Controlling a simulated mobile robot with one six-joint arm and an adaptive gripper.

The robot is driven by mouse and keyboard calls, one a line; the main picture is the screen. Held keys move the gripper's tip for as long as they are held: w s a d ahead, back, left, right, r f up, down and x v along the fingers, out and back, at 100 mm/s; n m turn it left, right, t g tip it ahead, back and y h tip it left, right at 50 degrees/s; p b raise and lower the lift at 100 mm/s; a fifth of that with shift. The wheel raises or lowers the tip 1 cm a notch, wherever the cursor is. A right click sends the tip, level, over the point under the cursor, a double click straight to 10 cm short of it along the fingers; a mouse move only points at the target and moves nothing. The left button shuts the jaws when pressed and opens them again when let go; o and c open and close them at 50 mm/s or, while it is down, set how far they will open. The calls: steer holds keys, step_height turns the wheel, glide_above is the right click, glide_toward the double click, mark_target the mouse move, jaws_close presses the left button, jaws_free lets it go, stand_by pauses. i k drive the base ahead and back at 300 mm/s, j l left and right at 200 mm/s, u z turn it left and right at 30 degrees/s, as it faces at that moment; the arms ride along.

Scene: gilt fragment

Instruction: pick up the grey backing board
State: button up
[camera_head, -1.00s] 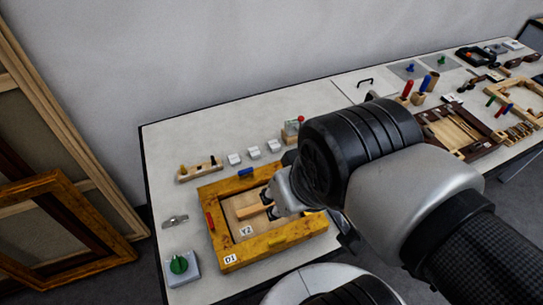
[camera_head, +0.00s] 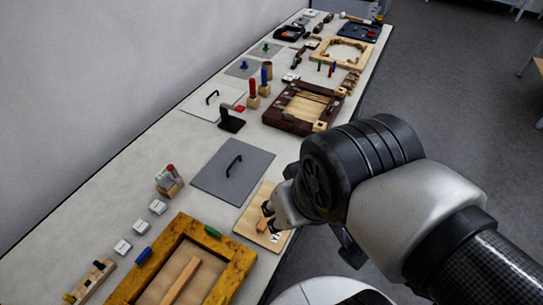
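A flat grey board (camera_head: 226,181) with a black bar handle (camera_head: 234,165) lies on the bench left of my gripper. My gripper (camera_head: 267,211) points down over a light wooden panel (camera_head: 250,223) at the bench's near edge. A small wooden block (camera_head: 262,223) and a white label show on that panel beside the fingers. The fingers are small and partly hidden by my wrist, so I cannot tell whether they are open, or touch the block. My gripper is apart from the grey board.
A gold frame (camera_head: 213,243) with a wooden bar inside stands at lower left. A paler board (camera_head: 205,108) with a handle, a black stand (camera_head: 231,122) and a dark brown frame (camera_head: 288,122) lie beyond the grey board. Small white blocks line the bench's wall side.

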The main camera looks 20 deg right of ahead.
mark_target(231, 175)
steer(key=k+l+u, duration=0.1)
steer(key=l, duration=0.5)
steer(key=k+l+u, duration=0.1)
steer(key=l, duration=0.55)
